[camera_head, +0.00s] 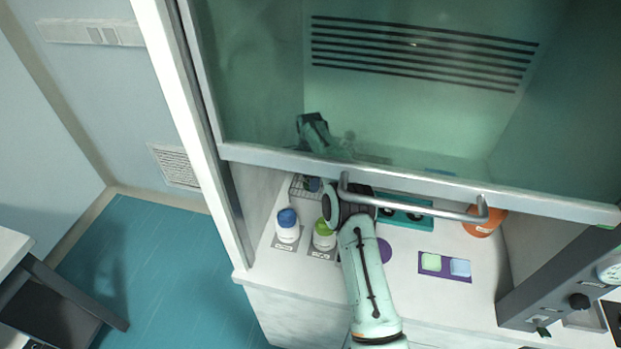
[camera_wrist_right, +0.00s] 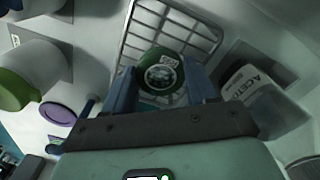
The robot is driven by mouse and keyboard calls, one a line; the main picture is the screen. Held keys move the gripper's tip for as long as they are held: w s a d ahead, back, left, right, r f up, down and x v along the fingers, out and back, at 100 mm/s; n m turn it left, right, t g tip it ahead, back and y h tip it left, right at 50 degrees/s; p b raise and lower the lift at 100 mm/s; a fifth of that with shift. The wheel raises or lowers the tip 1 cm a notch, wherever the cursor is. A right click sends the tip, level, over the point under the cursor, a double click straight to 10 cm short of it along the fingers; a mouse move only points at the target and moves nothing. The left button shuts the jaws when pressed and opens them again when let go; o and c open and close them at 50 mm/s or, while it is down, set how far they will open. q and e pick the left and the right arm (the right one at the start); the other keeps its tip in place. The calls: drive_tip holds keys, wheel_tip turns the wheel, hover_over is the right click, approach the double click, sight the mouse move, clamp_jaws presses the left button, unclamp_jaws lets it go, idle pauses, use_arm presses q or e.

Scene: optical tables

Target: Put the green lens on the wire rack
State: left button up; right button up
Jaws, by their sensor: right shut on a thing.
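The green lens (camera_wrist_right: 162,72) is a round, dark green-rimmed piece with a small label, seen in the right wrist view. My right gripper (camera_wrist_right: 160,88) is shut on it, one blue finger on each side. The wire rack (camera_wrist_right: 205,40) lies behind the lens in that view, with the lens in front of its bars. I cannot tell whether the lens touches the rack. In the head view the wire rack (camera_head: 299,189) is at the hood's left side, and my right gripper (camera_head: 314,184) is over it, partly hidden. The lens cannot be made out there. My left gripper is not in view.
A glass sash with a handle (camera_head: 415,208) hangs above my right arm. A blue-capped bottle (camera_head: 287,226) and a green-capped bottle (camera_head: 324,235) stand in front of the rack. A teal tray (camera_head: 415,216), an orange object (camera_head: 483,223) and a purple tray (camera_head: 430,272) are to the right.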

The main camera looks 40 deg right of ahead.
idle(0.3)
drive_tip(key=o, duration=1.1)
drive_tip(key=shift+f, duration=0.15)
drive_tip(key=shift+c, duration=0.2)
drive_tip(key=shift+r, duration=3.95)
drive_tip(key=shift+f, duration=0.1)
